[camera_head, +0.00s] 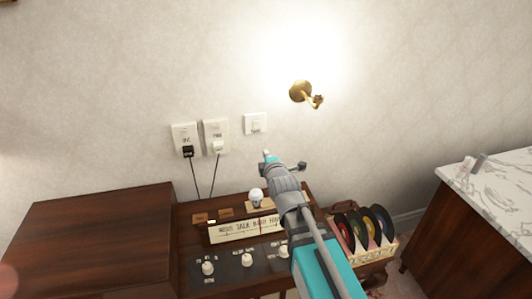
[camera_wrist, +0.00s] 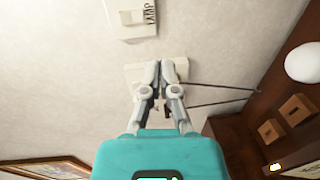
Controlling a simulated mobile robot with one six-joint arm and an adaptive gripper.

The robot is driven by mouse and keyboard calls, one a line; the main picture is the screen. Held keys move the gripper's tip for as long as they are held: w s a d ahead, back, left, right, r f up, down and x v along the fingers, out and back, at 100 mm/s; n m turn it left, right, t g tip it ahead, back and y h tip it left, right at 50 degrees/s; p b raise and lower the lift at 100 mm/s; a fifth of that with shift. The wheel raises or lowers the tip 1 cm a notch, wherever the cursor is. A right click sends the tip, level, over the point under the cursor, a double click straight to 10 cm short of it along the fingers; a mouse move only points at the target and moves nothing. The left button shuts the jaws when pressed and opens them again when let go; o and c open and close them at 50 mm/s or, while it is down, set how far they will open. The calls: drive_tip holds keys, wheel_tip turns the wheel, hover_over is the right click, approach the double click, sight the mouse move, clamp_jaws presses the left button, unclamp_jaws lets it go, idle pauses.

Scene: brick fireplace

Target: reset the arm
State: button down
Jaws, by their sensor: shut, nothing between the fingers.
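My arm reaches from the lower right toward the wall in the head view, with my gripper (camera_head: 268,156) at its far end, below the right wall plate. The fingers are hard to make out there. In the wrist view my gripper (camera_wrist: 157,70) has its two fingers together, pointing at the wall, with nothing between them. They cover part of a pale wall plate (camera_wrist: 134,74) with dark cables running right. Whether the fingers touch it cannot be told.
Wall plates hold a black plug (camera_head: 188,151) and a white plug (camera_head: 217,147); a switch plate (camera_head: 255,123) is beside them. Below are a wooden console (camera_head: 222,266) with knobs and a white bulb (camera_head: 256,195). A record crate (camera_head: 350,240), marble counter (camera_head: 492,190) and brass lamp (camera_head: 301,92) are right.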

drive_tip(key=shift+s+d+f, duration=0.1)
drive_tip(key=shift+s+d, duration=0.1)
drive_tip(key=shift+s, duration=0.1)
drive_tip(key=s+d+f+m+g+h+p, duration=0.35)
drive_tip(key=s+d+m+g, duration=0.2)
drive_tip(key=d+m, duration=0.3)
drive_tip(key=s+d+f+m+g+h+p, duration=0.25)
drive_tip(key=s+d+f+m+g, duration=0.3)
drive_tip(key=d+m, duration=0.35)
drive_tip(key=s+d+r+m+g+p, duration=0.1)
drive_tip(key=s+d+m+g+p, duration=0.1)
drive_tip(key=s+d+m+g, duration=0.2)
drive_tip(key=s+d, duration=0.2)
drive_tip(key=s, duration=0.1)
drive_tip(key=shift+s+d+r+m+g+p, duration=0.15)
drive_tip(key=shift+s+d+m+g+p, duration=0.1)
drive_tip(key=shift+d+m+g+p, duration=0.1)
drive_tip(key=shift+a, duration=0.25)
